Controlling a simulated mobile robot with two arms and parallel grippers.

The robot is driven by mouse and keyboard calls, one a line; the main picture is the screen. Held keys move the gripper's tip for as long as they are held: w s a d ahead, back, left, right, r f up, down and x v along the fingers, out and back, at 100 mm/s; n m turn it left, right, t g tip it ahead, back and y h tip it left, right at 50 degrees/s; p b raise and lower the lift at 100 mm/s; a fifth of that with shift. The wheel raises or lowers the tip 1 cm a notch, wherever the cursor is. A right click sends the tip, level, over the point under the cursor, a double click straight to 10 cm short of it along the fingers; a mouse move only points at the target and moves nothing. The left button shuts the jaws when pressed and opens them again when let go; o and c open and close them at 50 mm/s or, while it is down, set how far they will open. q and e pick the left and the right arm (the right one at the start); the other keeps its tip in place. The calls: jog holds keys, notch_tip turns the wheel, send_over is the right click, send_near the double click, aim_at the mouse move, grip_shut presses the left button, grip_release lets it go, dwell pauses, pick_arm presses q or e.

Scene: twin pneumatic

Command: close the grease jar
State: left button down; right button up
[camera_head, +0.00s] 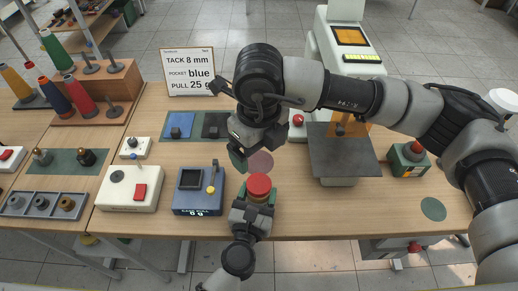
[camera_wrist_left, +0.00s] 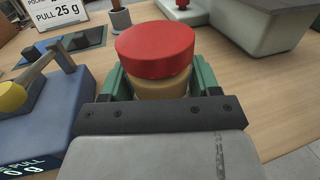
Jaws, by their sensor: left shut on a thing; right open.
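The grease jar (camera_wrist_left: 160,84) has a tan body and a wide red lid (camera_wrist_left: 155,48) resting on top of it. I cannot tell how tightly the lid sits. The lid also shows in the head view (camera_head: 259,185), near the table's front edge. My left gripper (camera_head: 253,205) is shut on the jar body, with its green fingers on either side in the left wrist view. My right gripper (camera_head: 250,145) is open, pointing down behind and slightly left of the jar, apart from the lid. Its fingertips are partly hidden.
A dark plate on a machine (camera_head: 342,155) and a green box with a red knob (camera_head: 409,158) stand to the right. Bare wood lies right of the jar.

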pick_arm(q)
jog(key=shift+c, duration=0.8)
grip_release()
jog(key=shift+s+a+f, duration=0.15)
jog(key=shift+s, duration=0.35)
pick_arm(e)
notch_tip(320, 180, down, 3)
jog(key=b, duration=0.2)
jog(key=shift+b, duration=0.4)
pick_arm(q)
jog(key=v, duration=0.9)
jog(key=shift+s, duration=0.4)
jog(key=shift+a, duration=0.1)
